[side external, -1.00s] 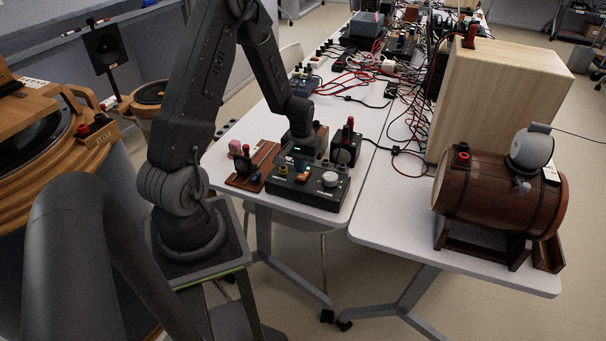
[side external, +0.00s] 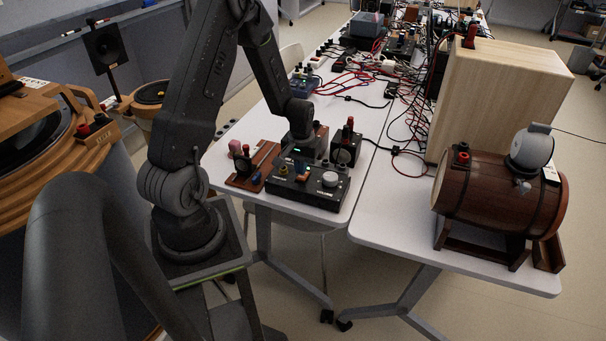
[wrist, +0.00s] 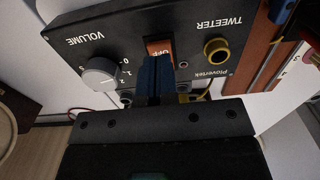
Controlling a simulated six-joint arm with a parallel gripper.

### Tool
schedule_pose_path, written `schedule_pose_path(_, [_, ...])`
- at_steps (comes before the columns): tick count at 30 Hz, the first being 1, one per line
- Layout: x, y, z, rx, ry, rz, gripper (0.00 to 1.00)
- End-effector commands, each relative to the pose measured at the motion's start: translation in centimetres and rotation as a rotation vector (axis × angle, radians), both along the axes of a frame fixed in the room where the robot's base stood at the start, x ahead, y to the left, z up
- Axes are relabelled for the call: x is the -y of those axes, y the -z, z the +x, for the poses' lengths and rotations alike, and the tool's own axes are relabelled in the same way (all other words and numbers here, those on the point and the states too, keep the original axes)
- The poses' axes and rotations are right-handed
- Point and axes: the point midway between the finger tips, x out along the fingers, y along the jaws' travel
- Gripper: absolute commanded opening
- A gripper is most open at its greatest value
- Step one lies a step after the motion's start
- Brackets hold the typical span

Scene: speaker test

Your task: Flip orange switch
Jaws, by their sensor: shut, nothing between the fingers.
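A black speaker control box (side external: 325,195) sits near the front edge of the left white table. Its orange switch (wrist: 155,46) shows the word OFF in the wrist view, between the white volume knob (wrist: 103,73) and the yellow tweeter socket (wrist: 216,48). My gripper (wrist: 157,59) is shut and empty. Its blue fingertips are right at the switch and cover its lower part in the wrist view. I cannot tell whether they touch it. In the side view the switch is mostly hidden by the fingers.
A wooden board (side external: 243,180) with a pink block and a small black unit (side external: 346,148) with red posts stand close to the box. A wooden barrel speaker (side external: 480,196) is on the right table. Red and black cables run farther back.

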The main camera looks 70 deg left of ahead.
Motion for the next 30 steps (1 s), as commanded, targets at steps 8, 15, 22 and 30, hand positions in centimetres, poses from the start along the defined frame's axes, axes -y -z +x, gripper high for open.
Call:
schedule_pose_path(8, [0.0,0.4,0.0,-0.001,0.000,-0.001,0.00])
schedule_pose_path(15, [0.0,0.8,0.0,-0.001,0.000,-0.001,0.00])
schedule_pose_path(22, [0.0,1.1,0.0,-0.001,0.000,-0.001,0.00])
schedule_pose_path(30, [0.0,1.5,0.0,0.000,0.000,0.000,0.00])
